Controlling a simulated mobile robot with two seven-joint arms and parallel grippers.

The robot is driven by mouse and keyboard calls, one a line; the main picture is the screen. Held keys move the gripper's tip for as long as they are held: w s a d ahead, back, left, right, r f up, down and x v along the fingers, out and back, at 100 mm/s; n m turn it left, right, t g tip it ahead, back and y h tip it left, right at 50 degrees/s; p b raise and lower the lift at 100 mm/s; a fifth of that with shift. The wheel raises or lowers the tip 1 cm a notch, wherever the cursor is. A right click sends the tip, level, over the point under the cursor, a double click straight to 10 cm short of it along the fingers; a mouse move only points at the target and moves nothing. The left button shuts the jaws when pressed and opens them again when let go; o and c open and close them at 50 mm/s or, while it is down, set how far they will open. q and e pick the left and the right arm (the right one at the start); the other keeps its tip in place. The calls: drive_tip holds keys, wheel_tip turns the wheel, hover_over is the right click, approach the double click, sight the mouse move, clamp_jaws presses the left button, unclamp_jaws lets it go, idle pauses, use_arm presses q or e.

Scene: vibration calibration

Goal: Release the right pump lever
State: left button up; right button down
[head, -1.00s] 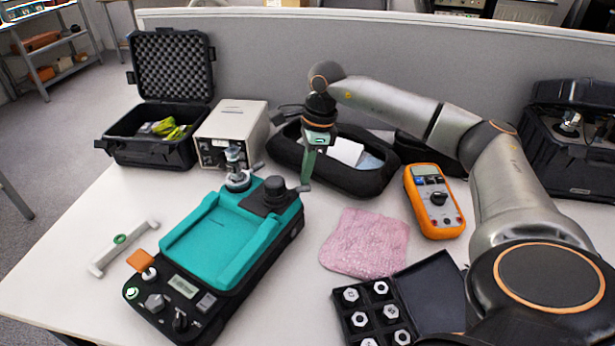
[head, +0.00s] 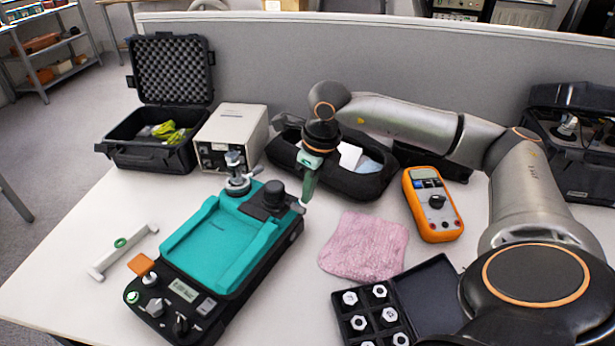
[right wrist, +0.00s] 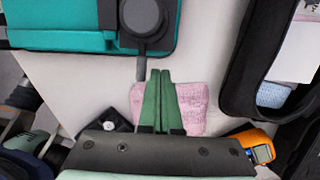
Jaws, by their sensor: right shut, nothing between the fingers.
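The teal-topped calibration unit (head: 225,240) sits on the table. Its right pump is a black round knob (head: 274,195) at the far right corner, with a short lever (head: 298,207) pointing right and toward me. In the right wrist view the knob (right wrist: 145,18) is at the top, and its grey lever (right wrist: 140,66) points down. My right gripper (head: 304,200) has green fingers shut together and empty, tips down at the lever's outer end. In the right wrist view the fingers (right wrist: 158,75) are just right of the lever; contact is unclear. My left gripper is not in view.
A metal clamp (head: 236,175) stands at the unit's far left corner. Behind are a white box (head: 231,135) and a black pouch (head: 330,185). A pink cloth (head: 365,246), an orange multimeter (head: 432,205) and a nut tray (head: 375,315) lie to the right.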

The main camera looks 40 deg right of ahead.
wheel_tip(320, 180, up, 6)
drive_tip(key=p, duration=0.4)
drive_tip(key=shift+r, duration=0.2)
